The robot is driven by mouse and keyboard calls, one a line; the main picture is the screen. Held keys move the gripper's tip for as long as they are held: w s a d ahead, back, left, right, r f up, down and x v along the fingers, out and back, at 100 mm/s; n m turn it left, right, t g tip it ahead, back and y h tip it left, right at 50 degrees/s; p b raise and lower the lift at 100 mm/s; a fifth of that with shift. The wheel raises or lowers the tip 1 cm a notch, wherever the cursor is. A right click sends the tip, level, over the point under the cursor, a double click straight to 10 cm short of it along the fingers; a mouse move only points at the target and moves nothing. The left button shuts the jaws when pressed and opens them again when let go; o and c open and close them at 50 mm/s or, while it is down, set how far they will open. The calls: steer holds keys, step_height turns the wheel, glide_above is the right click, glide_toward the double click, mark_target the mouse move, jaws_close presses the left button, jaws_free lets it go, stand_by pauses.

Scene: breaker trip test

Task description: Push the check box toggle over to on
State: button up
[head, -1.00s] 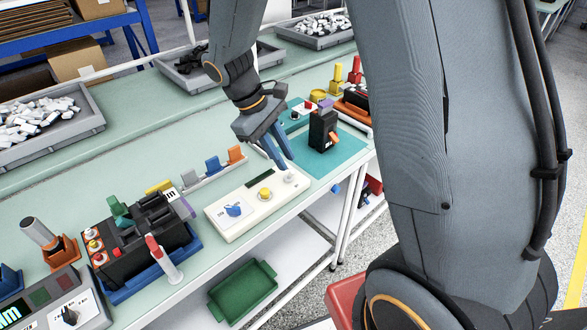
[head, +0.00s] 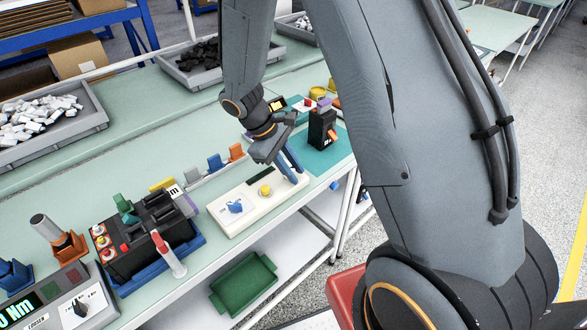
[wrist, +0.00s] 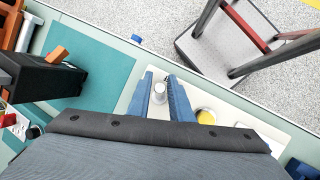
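The check box (head: 235,222) is a white flat box near the bench's front edge, with a blue knob (head: 235,207), a yellow button (head: 265,190) and a dark display strip. In the wrist view its toggle (wrist: 159,90), a pale grey round-topped stub, stands between the blue fingers of my gripper (wrist: 164,92). The fingers are apart, and I cannot tell whether either touches the toggle. In the head view my gripper (head: 290,168) is low over the right end of the box and hides the toggle. The toggle's lean is not clear.
A black breaker (head: 321,128) with an orange lever stands on a teal mat (wrist: 105,60) beside the box. A blue tray (head: 150,275) with a black unit is on the left. Coloured clips (head: 214,162) stand behind. The bench edge is close in front.

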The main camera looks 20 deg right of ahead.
jaws_close()
steer(key=shift+w, duration=0.1)
steer(key=shift+w+a+r+g+h, duration=0.15)
steer(key=shift+w+g+h, duration=0.2)
steer(key=shift+g, duration=0.45)
steer(key=shift+w+a+n+g+h+b, duration=0.2)
steer(key=shift+w+n+g+h+b, duration=0.25)
steer(key=shift+g+h+b, duration=0.5)
steer(key=g+b, duration=0.2)
steer(key=w+g+h+b, duration=0.1)
steer(key=shift+w+a+n+g+b, duration=0.1)
steer(key=shift+a+n+g+b, duration=0.2)
steer(key=shift+n+g+b, duration=0.05)
steer(key=shift+w+a+g+h+b, duration=0.1)
steer(key=shift+w+g+h+b, duration=0.15)
steer(key=shift+g+h+b, duration=0.45)
